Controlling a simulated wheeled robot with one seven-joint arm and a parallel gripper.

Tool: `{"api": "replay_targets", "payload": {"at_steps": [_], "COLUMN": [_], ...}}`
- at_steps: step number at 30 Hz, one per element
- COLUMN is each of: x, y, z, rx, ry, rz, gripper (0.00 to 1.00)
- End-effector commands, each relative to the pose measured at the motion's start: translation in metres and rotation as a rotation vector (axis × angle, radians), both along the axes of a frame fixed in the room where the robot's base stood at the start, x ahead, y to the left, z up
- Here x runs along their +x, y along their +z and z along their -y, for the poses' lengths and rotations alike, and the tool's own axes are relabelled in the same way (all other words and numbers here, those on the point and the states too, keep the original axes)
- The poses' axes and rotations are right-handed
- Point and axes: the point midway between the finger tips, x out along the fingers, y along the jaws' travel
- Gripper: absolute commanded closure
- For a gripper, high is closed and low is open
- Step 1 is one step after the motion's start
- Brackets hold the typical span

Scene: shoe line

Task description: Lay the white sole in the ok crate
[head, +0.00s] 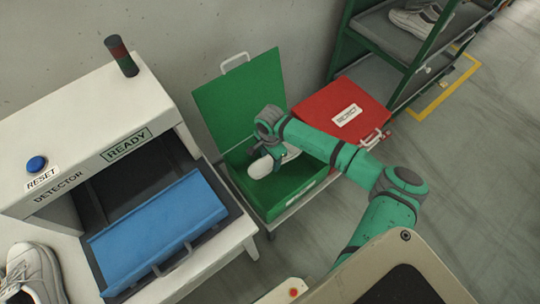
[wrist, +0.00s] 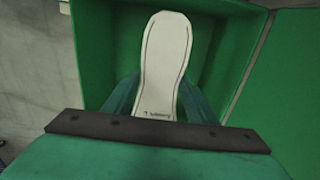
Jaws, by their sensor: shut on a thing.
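The white sole (wrist: 163,65) is held in my gripper (wrist: 150,100), with its wide end pointing away from the wrist. In the head view the sole (head: 262,167) shows as a pale shape under the end of my arm, over the green crate. My gripper (head: 277,155) is shut on it. The green crate (head: 300,207) stands with its green lid (head: 240,100) raised at the back. Its label is too small to read. In the wrist view the crate's inside (wrist: 215,60) lies below the sole. I cannot tell whether the sole touches the crate floor.
A red crate with a shut lid marked REJECT (head: 345,105) stands to the right. The white detector (head: 90,130), with a READY sign and blue tray (head: 160,230), stands to the left. A white shoe (head: 35,270) is at lower left. A shelf rack (head: 400,45) is behind.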

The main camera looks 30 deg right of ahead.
Motion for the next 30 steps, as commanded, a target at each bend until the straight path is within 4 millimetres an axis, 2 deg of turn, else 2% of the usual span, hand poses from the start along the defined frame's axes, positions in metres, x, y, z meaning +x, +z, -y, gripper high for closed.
{"api": "replay_targets", "payload": {"at_steps": [30], "x": [0.0], "y": [-0.087], "z": [-0.001], "rx": [0.0], "ry": [0.001], "rz": [-0.001], "gripper": [0.77]}}
